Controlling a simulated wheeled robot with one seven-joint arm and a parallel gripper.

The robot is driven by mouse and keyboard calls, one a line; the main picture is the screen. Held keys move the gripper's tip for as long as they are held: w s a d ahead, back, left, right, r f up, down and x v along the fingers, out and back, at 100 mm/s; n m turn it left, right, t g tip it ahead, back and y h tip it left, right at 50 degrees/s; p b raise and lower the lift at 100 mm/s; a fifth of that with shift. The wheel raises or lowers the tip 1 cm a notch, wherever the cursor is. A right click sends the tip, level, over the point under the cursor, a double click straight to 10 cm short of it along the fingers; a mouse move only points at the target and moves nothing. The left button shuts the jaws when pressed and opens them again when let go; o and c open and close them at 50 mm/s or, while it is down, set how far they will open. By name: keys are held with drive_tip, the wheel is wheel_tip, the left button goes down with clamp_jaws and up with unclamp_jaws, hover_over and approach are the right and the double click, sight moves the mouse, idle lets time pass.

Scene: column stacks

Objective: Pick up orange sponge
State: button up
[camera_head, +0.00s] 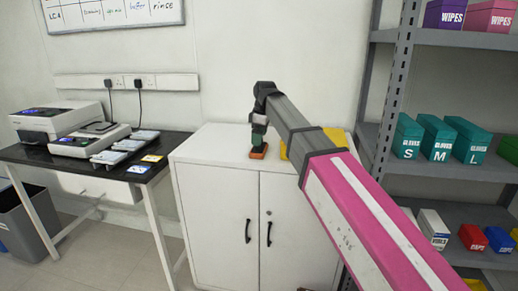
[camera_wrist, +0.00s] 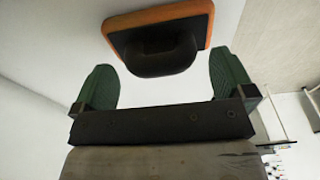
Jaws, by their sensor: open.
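The orange sponge (camera_head: 258,153) sits on top of the white cabinet, near its front edge. In the wrist view it shows as an orange pad (camera_wrist: 120,25) with a dark backing and a dark rounded handle. My gripper (camera_head: 258,138) is directly above the sponge in the head view and hides part of it. In the wrist view the two green fingers of my gripper (camera_wrist: 165,85) are apart, with the handle between and slightly beyond their tips. I cannot tell whether the fingers touch it.
The white cabinet (camera_head: 215,145) has free top surface left of the sponge. A yellow object (camera_head: 284,150) stands behind my arm on the right. A metal shelf (camera_head: 445,193) with boxes is at the right. A black table (camera_head: 95,170) with devices is at the left.

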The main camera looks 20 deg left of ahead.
drive_tip(key=shift+a+f, duration=0.1)
drive_tip(key=shift+f, duration=0.75)
drive_tip(key=c, duration=0.9)
drive_tip(key=shift+r, duration=0.2)
drive_tip(key=shift+r, duration=0.65)
wheel_tip(320, 180, up, 3)
drive_tip(key=shift+w+f, duration=0.1)
drive_tip(key=shift+s+a+r, duration=1.05)
drive_tip(key=shift+a+r, duration=0.05)
drive_tip(key=shift+a, duration=0.55)
drive_tip(key=shift+s+a+r, duration=1.05)
drive_tip(key=shift+a+r, duration=0.05)
drive_tip(key=shift+a, duration=0.55)
drive_tip(key=shift+s+a+r, duration=1.05)
drive_tip(key=shift+a+r, duration=0.05)
drive_tip(key=shift+a, duration=0.55)
